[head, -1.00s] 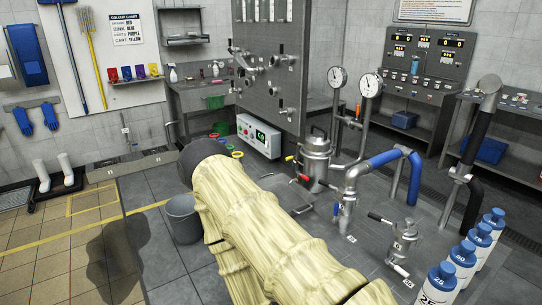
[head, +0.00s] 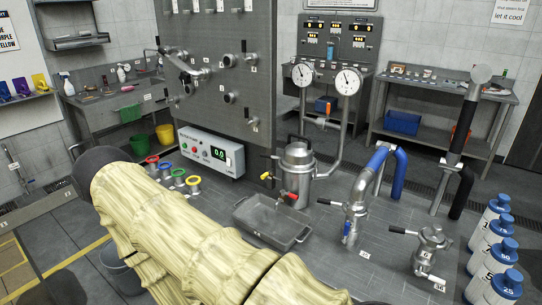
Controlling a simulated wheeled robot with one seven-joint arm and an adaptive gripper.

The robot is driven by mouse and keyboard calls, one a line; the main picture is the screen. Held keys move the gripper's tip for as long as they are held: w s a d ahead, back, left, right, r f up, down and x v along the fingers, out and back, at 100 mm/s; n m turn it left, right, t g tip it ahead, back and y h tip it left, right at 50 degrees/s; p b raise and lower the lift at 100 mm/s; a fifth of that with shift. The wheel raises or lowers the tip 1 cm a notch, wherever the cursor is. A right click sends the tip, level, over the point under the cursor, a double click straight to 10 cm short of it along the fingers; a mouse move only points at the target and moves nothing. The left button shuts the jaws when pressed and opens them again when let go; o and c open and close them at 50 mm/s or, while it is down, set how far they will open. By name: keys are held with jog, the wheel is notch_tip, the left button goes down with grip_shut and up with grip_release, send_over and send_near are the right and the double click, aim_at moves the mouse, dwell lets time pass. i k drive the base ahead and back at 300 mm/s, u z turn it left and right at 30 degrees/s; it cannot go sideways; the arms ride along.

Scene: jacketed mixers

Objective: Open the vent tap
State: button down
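The vessel (head: 297,165) is a small steel lidded pot in the middle of the head view. A yellow-handled tap (head: 266,176) is on its left side and a red-handled tap (head: 290,196) is low on its front. A steel valve with a black lever (head: 330,202) stands right of it, under a blue-sleeved pipe. Another black-levered fitting (head: 432,240) stands further right. The small tags are too small to read, so I cannot tell which one is the vent tap. My sleeved arm crosses the lower left; my gripper is not visible.
A shallow metal tray (head: 272,222) lies in front of the vessel. A control box (head: 210,152) and several coloured rings stand to its left. A tall grey panel (head: 222,75) with valves rises behind. Blue-capped bottles (head: 495,288) line the right edge. Two gauges (head: 348,82) stand behind the vessel.

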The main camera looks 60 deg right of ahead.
aim_at(265, 175)
jog(key=z, duration=0.7)
jog(key=i, duration=0.8)
jog(key=z, duration=1.25)
jog(key=i, duration=0.2)
jog(key=z, duration=0.6)
jog(key=k, duration=1)
jog(key=u, duration=1.1)
